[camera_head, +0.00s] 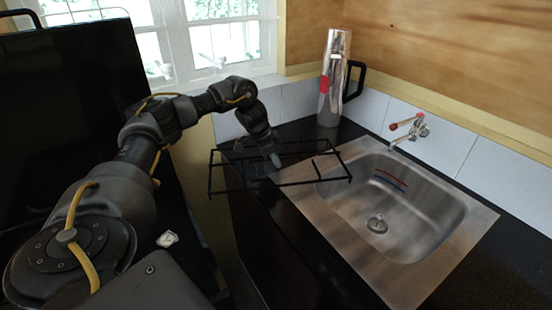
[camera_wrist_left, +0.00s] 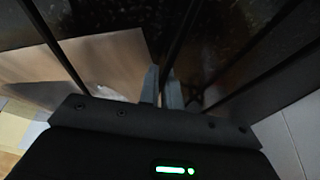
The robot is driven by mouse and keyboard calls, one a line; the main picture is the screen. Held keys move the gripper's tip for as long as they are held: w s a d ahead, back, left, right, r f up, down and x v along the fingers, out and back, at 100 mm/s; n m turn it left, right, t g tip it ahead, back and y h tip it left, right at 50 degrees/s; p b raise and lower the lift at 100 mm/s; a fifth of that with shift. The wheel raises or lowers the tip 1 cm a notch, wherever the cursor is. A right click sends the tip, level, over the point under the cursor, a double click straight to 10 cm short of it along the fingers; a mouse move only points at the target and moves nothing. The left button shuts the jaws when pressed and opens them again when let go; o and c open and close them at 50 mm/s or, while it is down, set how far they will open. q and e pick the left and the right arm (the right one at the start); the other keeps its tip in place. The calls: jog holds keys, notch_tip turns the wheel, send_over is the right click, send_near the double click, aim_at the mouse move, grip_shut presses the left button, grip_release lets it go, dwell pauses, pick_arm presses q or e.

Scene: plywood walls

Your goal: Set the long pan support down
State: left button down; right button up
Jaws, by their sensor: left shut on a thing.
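The long pan support (camera_head: 310,183) is a thin black rectangular frame of bars. In the head view it is roughly level over the dark counter, and its right end overlaps the sink's left rim. I cannot tell how far above the counter it is. My left gripper (camera_head: 273,163) is shut on one of its bars near the middle. In the left wrist view the grey fingertips (camera_wrist_left: 162,85) meet a dark bar of the pan support (camera_wrist_left: 182,35), and other bars cross on both sides. My right gripper is not in view.
A steel sink (camera_head: 440,205) with a red-handled tap (camera_head: 408,127) lies to the right. A shiny flask (camera_head: 335,75) with a black handle stands at the back corner. Black counter (camera_head: 295,130) is clear in front of the tiled wall. A tall black panel (camera_head: 60,110) is at left.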

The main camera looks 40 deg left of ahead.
pick_arm(q)
jog(key=shift+d, duration=0.1)
jog(key=c, duration=1.6)
grip_release()
jog(key=shift+s+r, duration=0.1)
jog(key=shift+r, duration=0.3)
jog(key=v, duration=0.5)
jog(key=shift+b, duration=0.4)
jog(key=p+v, duration=0.2)
jog(key=v, duration=0.4)
jog(key=shift+s+r, duration=0.15)
jog(key=shift+o, duration=0.4)
